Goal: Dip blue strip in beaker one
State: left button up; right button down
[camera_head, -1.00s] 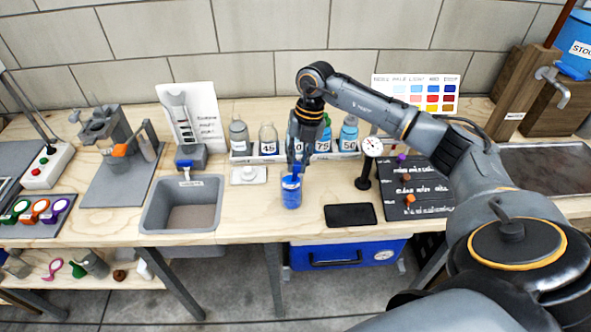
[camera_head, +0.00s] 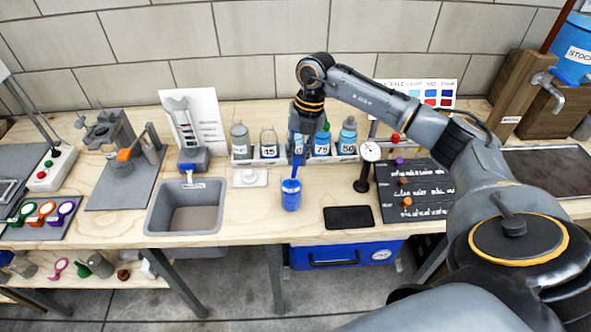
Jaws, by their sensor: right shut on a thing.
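A small beaker (camera_head: 291,198) with blue contents stands on the bench in front of the bottle row. My right gripper (camera_head: 298,150) points down above the beaker and is shut on a blue strip (camera_head: 297,165). The strip hangs downward, its lower end at the beaker's mouth; I cannot tell whether the tip is inside or just above. No number shows on the beaker. My left gripper is not in view.
Labelled bottles (camera_head: 348,137) stand in a rack behind. A sink (camera_head: 188,184) lies to the left, a dial gauge (camera_head: 370,152) on a stand to the right. A black pad (camera_head: 348,218) and a dark board (camera_head: 428,192) lie at right.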

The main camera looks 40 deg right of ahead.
jog(key=shift+r+p, duration=2)
jog(key=shift+r, duration=1)
notch_tip(320, 180, up, 5)
jog(key=p, duration=0.3)
jog(key=shift+p, duration=0.3)
